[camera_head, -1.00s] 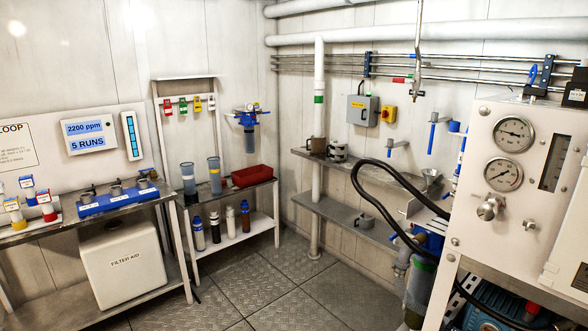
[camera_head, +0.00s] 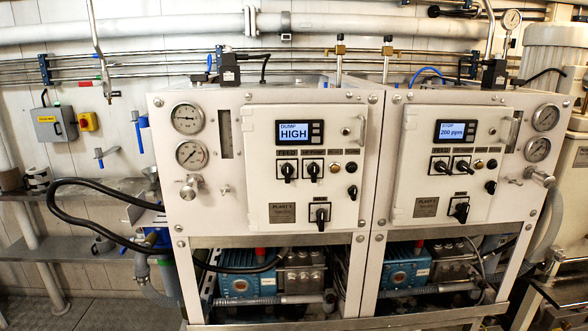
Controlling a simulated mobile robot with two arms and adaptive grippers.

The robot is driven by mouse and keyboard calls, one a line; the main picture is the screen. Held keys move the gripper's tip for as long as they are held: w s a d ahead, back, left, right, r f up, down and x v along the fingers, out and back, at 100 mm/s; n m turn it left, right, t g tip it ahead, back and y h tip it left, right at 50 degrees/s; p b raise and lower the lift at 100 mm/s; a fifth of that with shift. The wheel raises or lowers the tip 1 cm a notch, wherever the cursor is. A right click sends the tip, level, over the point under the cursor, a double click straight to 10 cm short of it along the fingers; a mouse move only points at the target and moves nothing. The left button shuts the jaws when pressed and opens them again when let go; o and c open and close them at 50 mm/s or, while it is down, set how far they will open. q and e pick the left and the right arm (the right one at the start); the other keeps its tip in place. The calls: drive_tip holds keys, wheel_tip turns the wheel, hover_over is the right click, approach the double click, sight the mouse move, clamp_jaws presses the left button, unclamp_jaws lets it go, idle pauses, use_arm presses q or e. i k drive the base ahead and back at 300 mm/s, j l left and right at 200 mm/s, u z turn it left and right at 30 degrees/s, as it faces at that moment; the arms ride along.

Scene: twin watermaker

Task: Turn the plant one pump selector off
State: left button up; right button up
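The plant one panel (camera_head: 258,197) is the white door on the left cabinet, with a nameplate that seems to read PLANT 1. Its display (camera_head: 298,132) reads DUMP HIGH. Below it are two black selector knobs: a left knob (camera_head: 288,171) under a label that looks like FEED, and a right knob (camera_head: 313,170) under a label that seems to mention a pump. A larger black selector (camera_head: 320,215) sits lower on the door. The labels and exact pointer positions are too small to read surely. Neither of my grippers is in view.
The right cabinet has a similar panel (camera_head: 447,200), its display reading STOP 200 ppm. Gauges (camera_head: 187,118) and a valve knob (camera_head: 190,187) are left of the plant one door. A black hose (camera_head: 62,215) loops out at the left. Blue pumps (camera_head: 247,280) sit underneath.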

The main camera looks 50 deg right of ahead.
sight(314, 168)
drive_tip(key=z, duration=1.7)
